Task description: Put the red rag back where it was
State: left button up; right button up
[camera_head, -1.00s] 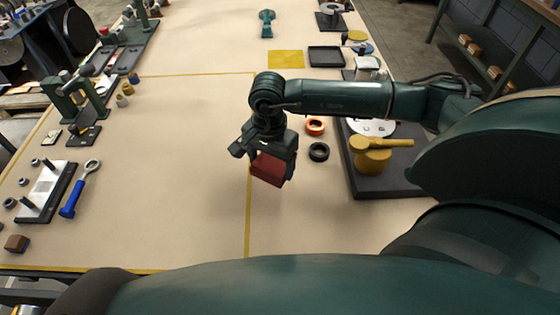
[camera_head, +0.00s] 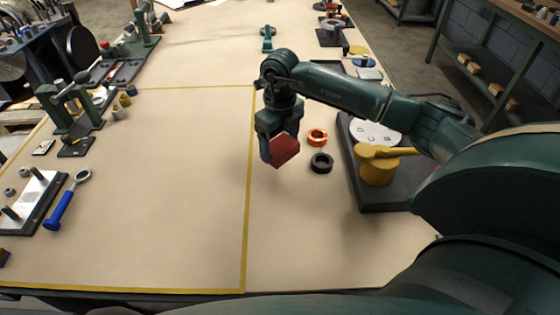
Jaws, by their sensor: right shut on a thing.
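The red rag (camera_head: 286,150) is a folded, block-like dark red piece between the fingers of my right gripper (camera_head: 277,143). My right gripper points down and is shut on the rag. It holds the rag just right of the yellow line on the bench, left of the orange ring and the black ring. How high the rag is above the bench is hard to tell. My left gripper is not in view.
The orange ring (camera_head: 317,137) and black ring (camera_head: 321,163) lie close right of the rag. A dark plate (camera_head: 388,196) with a yellow mallet-like part (camera_head: 376,170) is farther right. A blue-handled tool (camera_head: 61,208) lies left. The bench (camera_head: 180,180) inside the yellow lines is clear.

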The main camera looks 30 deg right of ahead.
aim_at(280, 170)
jog(key=shift+f, duration=2.75)
jog(key=shift+f, duration=0.25)
jog(key=o, duration=1)
jog(key=shift+r, duration=0.1)
jog(key=shift+c, duration=0.2)
notch_tip(280, 170, up, 12)
jog(key=shift+r, duration=0.15)
